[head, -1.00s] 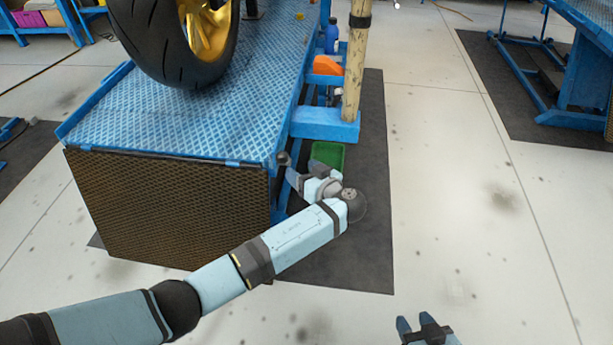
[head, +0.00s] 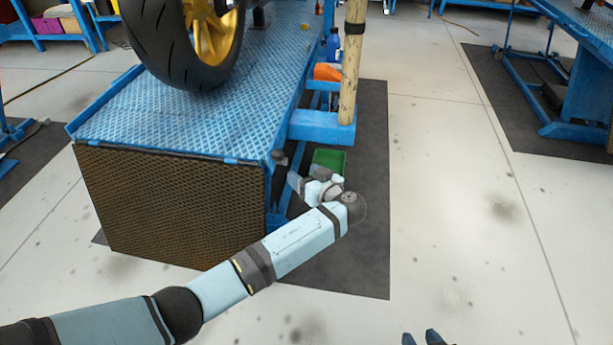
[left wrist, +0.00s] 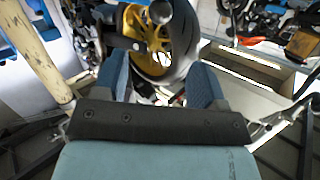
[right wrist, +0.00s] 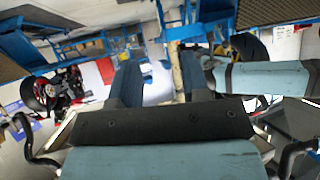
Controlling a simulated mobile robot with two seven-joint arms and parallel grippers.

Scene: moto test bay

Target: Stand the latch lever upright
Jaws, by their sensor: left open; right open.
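The latch lever (head: 280,158) shows as a dark ball knob at the near right corner of the blue lift table. Its shaft is mostly hidden and I cannot tell its tilt. In the left wrist view the grey ball knob (left wrist: 160,12) is at the top, in line with the gap between my fingers and not between them. My left gripper (head: 296,182) is open and empty, just below and right of the knob; it also shows in the left wrist view (left wrist: 158,80). My right gripper (head: 422,339) is open and empty at the bottom edge, away from the lift.
The lift table (head: 180,125) carries a motorcycle wheel (head: 190,45). A wooden post (head: 352,65) stands at its right side. A green tray (head: 329,160) lies on the dark mat (head: 365,225) behind my left gripper.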

